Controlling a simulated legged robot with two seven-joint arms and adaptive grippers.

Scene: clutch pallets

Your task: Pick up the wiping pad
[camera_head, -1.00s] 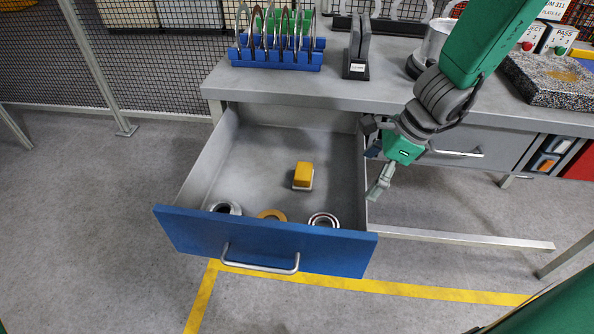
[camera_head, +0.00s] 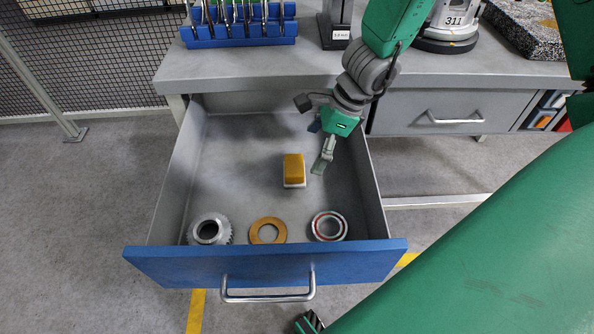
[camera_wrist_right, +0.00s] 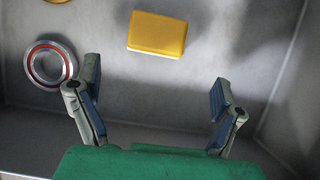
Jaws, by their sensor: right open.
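The wiping pad (camera_head: 294,170) is a yellow block with a pale base, lying on the floor of the open drawer. It also shows at the top middle of the right wrist view (camera_wrist_right: 157,33). My right gripper (camera_head: 313,140) is over the drawer's right part, just right of the pad and toward its back. In the right wrist view its two fingers (camera_wrist_right: 157,84) are spread apart with nothing between them, and the pad lies beyond the fingertips, apart from them. My left gripper is not seen.
The drawer (camera_head: 265,265) has a blue front and grey side walls. A gear (camera_head: 210,230), a tan ring (camera_head: 268,222) and a bearing ring (camera_head: 328,217) lie along its front. The tabletop (camera_head: 260,68) overhangs behind, carrying a blue rack (camera_head: 240,40).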

